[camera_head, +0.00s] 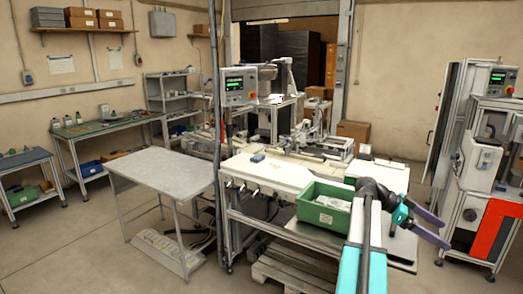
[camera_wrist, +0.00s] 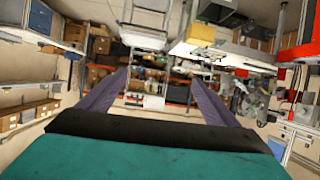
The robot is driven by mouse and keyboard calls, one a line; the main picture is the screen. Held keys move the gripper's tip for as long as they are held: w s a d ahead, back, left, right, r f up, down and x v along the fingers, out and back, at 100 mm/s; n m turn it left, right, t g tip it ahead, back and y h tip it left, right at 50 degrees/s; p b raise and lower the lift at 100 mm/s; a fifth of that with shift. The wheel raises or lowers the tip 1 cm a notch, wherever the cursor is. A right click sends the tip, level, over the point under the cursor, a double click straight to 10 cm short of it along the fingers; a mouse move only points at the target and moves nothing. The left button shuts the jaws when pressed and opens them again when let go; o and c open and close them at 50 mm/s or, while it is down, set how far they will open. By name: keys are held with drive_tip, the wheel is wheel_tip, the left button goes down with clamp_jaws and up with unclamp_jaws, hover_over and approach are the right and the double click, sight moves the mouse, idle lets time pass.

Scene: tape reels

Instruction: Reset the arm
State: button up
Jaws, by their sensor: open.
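My gripper (camera_head: 444,233) is at the right of the head view, beyond the right edge of the workbench and in front of the machine there. Its two purple fingers point to the right and stand apart, with nothing between them. My turquoise and black arm rises from the bottom of the view, in front of the bench. In the wrist view my gripper (camera_wrist: 160,78) shows both fingers spread, with only distant shelves and room behind the gap. That view looks out across the room and appears tilted or upside down in part.
A grey table (camera_head: 165,168) stands farther left. A white machine (camera_head: 482,160) with a red-orange frame is close at right. Floor shows at left.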

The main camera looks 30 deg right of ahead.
drive_tip(key=w+a+f+n+t+h+b, duration=0.1)
drive_tip(key=w+a+f+n, duration=0.1)
drive_tip(key=w+a+f, duration=0.55)
drive_tip(key=w+a+f+n+t+b, duration=0.1)
drive_tip(key=w+a+f+n+b, duration=0.3)
drive_tip(key=f, duration=0.6)
drive_tip(key=w+a+f+n+h+p, duration=0.1)
drive_tip(key=w+a+f, duration=0.3)
drive_tip(key=w+f, duration=0.45)
drive_tip(key=w+a+f+n+t+b, duration=0.15)
drive_tip(key=a+f+n, duration=0.25)
drive_tip(key=a+f, duration=0.7)
drive_tip(key=s+a+f+n+t+y+b, duration=0.15)
drive_tip(key=a+f+n, duration=0.25)
drive_tip(key=a+f, duration=0.55)
drive_tip(key=s+a+f+n+y+b, duration=0.1)
drive_tip(key=s+a+f+n, duration=0.15)
drive_tip(key=a+f, duration=0.65)
drive_tip(key=s+a+f+n+y, duration=0.2)
drive_tip(key=s+a+f+n, duration=0.1)
drive_tip(key=a, duration=0.3)
drive_tip(key=s+a+f+n+y, duration=0.2)
drive_tip(key=s+a+f+n, duration=0.2)
drive_tip(key=a+f+n, duration=0.1)
drive_tip(key=s+a+f+n+t+y+b, duration=0.1)
drive_tip(key=s+a+f+n, duration=0.3)
drive_tip(key=a, duration=0.5)
drive_tip(key=shift+s+a+f+y, duration=0.2)
drive_tip(key=shift+f+y, duration=0.35)
drive_tip(key=shift+f, duration=0.15)
